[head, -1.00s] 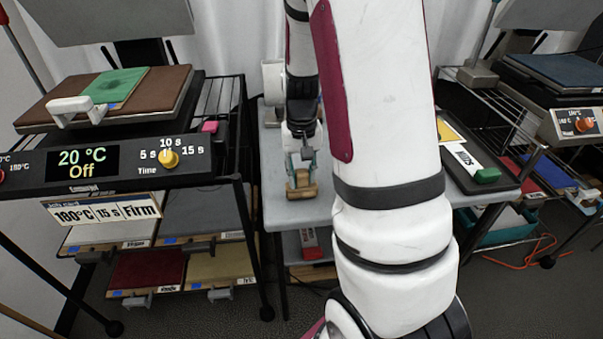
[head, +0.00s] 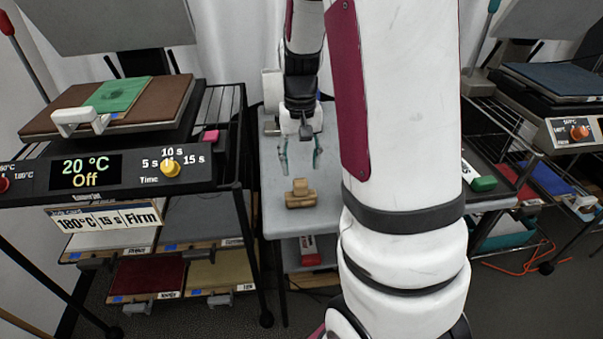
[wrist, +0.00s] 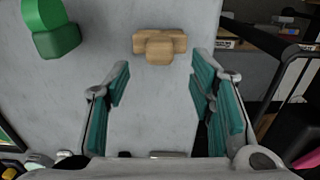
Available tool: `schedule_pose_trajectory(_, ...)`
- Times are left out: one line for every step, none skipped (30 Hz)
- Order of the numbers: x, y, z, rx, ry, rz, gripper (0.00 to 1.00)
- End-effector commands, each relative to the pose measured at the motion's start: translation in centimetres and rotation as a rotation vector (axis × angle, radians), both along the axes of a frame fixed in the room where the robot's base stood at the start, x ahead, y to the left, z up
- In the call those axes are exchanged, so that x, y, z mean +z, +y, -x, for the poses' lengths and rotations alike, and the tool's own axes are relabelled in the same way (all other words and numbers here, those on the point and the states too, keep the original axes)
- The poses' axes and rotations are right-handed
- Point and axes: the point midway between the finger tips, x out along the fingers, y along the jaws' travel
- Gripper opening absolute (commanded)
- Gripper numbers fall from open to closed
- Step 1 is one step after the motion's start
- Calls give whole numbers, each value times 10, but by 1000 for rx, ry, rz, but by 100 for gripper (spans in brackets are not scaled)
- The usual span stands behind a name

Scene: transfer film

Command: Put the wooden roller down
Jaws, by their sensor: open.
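The wooden roller (head: 299,194) rests on the grey table (head: 278,220), near its front edge. It also shows in the wrist view (wrist: 160,46), lying on the bare grey surface beyond my fingertips. My gripper (head: 301,163) is open and empty, above the table and behind the roller in the head view. In the wrist view its two teal-padded fingers (wrist: 160,78) are spread wide, with a gap between them and the roller. Nothing touches the roller except the table.
A green-handled object (wrist: 52,28) lies on the table in the wrist view. A heat press (head: 110,165) on a black rack stands to the left, its display reading 20 °C Off. Another press (head: 580,125) stands at the right. Bare table surrounds the roller.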

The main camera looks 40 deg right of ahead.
Motion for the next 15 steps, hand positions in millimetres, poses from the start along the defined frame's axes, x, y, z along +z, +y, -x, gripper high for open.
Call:
schedule_pose_trajectory(12,0,0,1,-4,1,50)
schedule_pose_trajectory(17,0,0,1,-3,1,50)
schedule_pose_trajectory(24,0,0,1,-3,2,50)
schedule_pose_trajectory(28,0,0,0,-2,1,50)
schedule_pose_trajectory(32,0,0,0,-2,1,50)
schedule_pose_trajectory(36,0,0,0,-2,1,50)
schedule_pose_trajectory(39,0,0,0,-1,1,50)
schedule_pose_trajectory(42,0,0,0,-1,1,50)
schedule_pose_trajectory(45,0,0,0,-1,1,50)
schedule_pose_trajectory(47,0,0,1,-1,0,50)
schedule_pose_trajectory(49,1,0,3,-3,-1,50)
schedule_pose_trajectory(52,4,1,8,-4,-2,50)
schedule_pose_trajectory(55,8,2,14,-8,-4,50)
schedule_pose_trajectory(60,13,4,23,-13,-7,50)
schedule_pose_trajectory(66,21,8,39,-20,-10,50)
